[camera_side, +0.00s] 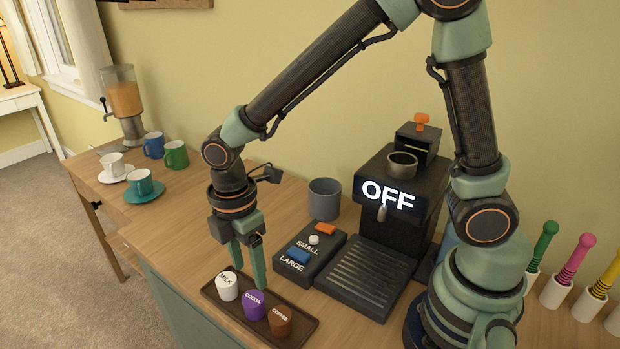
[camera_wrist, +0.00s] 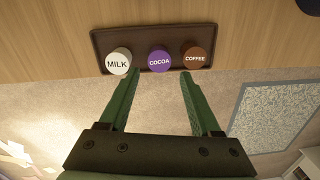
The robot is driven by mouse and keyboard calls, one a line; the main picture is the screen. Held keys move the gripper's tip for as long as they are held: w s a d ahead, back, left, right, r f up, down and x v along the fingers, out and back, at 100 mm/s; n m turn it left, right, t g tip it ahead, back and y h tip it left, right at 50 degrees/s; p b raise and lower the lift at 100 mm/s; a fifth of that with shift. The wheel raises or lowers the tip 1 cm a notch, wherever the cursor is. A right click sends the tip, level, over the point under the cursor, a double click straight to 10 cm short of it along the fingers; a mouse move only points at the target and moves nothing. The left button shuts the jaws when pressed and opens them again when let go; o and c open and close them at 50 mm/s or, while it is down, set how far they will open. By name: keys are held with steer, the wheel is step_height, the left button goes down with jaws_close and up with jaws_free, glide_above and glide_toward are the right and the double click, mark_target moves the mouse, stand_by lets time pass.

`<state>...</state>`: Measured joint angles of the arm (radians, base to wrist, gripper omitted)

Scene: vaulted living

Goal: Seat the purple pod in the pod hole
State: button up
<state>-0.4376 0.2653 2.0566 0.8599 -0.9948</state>
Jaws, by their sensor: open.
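The purple pod (camera_side: 254,304), labelled COCOA, stands in a dark tray (camera_side: 222,312) between the white MILK pod (camera_side: 228,286) and the brown COFFEE pod (camera_side: 279,321). The wrist view also shows the purple pod (camera_wrist: 159,59) in the middle of the three. My gripper (camera_side: 249,279) is open and empty, its green fingers pointing down above the tray close to the MILK and COCOA pods. In the wrist view, my gripper (camera_wrist: 158,74) has its fingertips apart, on either side of the purple pod. The black coffee machine (camera_side: 388,210) reads OFF. A round metal-rimmed opening (camera_side: 402,160) is on its top.
A button panel (camera_side: 309,258) with SMALL and LARGE stands between the tray and the machine's drip tray (camera_side: 362,277). A grey cup (camera_side: 324,198) stands behind it. Several mugs, a juice dispenser (camera_side: 124,100) and coloured-handled sticks (camera_side: 570,262) are farther off.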

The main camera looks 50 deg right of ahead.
mark_target(251, 299)
steer(key=f, duration=0.7)
steer(key=shift+a+f, duration=0.1)
steer(key=shift+a, duration=0.2)
jaws_close()
